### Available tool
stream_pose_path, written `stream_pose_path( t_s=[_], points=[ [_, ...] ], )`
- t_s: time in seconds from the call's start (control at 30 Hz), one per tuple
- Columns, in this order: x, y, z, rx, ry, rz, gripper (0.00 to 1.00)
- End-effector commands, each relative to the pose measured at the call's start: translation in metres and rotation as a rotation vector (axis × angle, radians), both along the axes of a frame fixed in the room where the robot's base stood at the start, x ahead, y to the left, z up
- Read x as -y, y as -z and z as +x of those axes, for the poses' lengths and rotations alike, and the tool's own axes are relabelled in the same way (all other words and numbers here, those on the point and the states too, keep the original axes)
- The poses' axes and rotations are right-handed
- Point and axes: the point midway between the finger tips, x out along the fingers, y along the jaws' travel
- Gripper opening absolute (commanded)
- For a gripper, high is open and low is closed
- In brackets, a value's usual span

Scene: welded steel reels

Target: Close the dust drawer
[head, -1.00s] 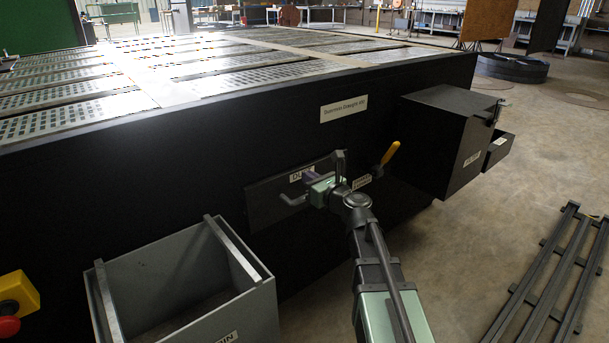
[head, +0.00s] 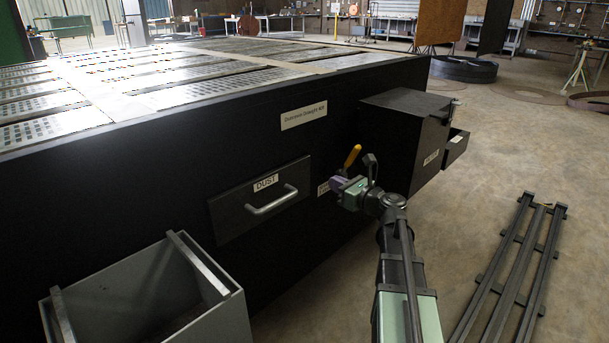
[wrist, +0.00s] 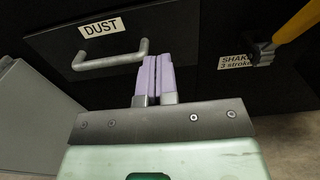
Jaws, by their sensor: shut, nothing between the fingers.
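The dust drawer (head: 229,218) is a dark front with a white DUST label and a grey bar handle (head: 271,203). It is set in the side of the black table and looks flush or nearly so with it. In the wrist view the drawer (wrist: 170,25) and its handle (wrist: 110,62) lie ahead and to the left. My gripper (head: 336,185) is to the right of the drawer in the head view, apart from the handle. Its pale purple fingers (wrist: 154,78) are together and empty, and overlap the drawer's right part in the wrist view.
A yellow lever (head: 352,156) with a SHAKE label sits right of the drawer. A black box (head: 400,135) juts out farther right. An open grey bin (head: 232,318) stands front left. Dark steel rails (head: 510,265) lie on the floor at right.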

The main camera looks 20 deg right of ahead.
Motion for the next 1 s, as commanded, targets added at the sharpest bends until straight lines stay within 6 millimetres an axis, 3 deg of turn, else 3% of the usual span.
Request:
stream_pose_path(
  t_s=[0.17,0.7,1.0],
  points=[
    [-0.007,0.000,0.016,0.000,-0.001,0.000,0.00],
    [-0.048,0.000,0.117,0.000,0.001,0.000,0.00],
    [-0.055,0.000,0.128,0.000,0.002,0.000,0.00]
  ],
)
